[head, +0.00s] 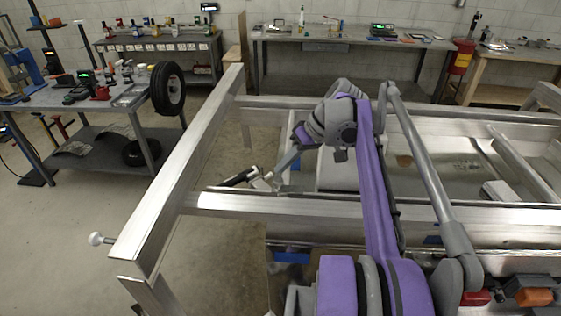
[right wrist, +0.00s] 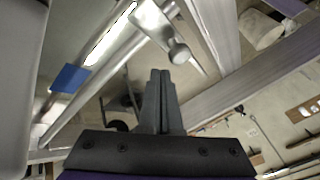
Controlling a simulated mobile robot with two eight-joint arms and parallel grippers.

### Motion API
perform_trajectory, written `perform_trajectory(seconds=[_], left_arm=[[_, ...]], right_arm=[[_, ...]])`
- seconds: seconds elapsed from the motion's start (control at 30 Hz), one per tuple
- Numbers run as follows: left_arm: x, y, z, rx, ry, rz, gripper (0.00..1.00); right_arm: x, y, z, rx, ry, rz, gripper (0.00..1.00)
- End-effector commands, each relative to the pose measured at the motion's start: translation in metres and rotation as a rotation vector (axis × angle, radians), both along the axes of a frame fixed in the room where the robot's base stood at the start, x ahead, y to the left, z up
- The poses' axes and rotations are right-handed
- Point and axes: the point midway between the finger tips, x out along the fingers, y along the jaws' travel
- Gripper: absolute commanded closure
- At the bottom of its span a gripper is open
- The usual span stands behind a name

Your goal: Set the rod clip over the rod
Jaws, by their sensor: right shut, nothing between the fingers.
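My right gripper (head: 280,166) reaches over the trailer's front crossbar in the head view. In the right wrist view its dark fingers (right wrist: 159,97) are together, with nothing between them. A pale metal fitting, which looks like the rod clip (right wrist: 156,22), lies just beyond the fingertips and has a round knob at its end. A small pale fitting (head: 262,181) also shows beside the gripper in the head view, at the end of a dark bar (head: 239,177). I cannot tell whether the clip sits over the rod. My left gripper is not in view.
The aluminium trailer frame (head: 180,175) surrounds the gripper, with its crossbar (head: 270,205) just in front. A cart with a tyre (head: 168,89) stands at the left. Benches (head: 350,40) line the back wall. Open floor (head: 50,210) lies at the left.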

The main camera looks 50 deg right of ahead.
Motion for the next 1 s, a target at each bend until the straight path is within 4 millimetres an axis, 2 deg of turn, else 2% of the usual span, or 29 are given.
perform_trajectory(seconds=[0.67, 0.83, 1.0], left_arm=[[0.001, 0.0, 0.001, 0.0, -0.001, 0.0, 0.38], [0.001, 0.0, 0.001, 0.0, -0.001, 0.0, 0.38], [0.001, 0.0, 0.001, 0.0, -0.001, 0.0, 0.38]], right_arm=[[-0.001, 0.001, 0.001, 0.0, 0.0, -0.002, 1.0], [-0.01, -0.005, 0.015, -0.001, 0.0, -0.005, 1.0], [-0.027, -0.015, 0.044, 0.0, 0.001, -0.006, 1.0]])
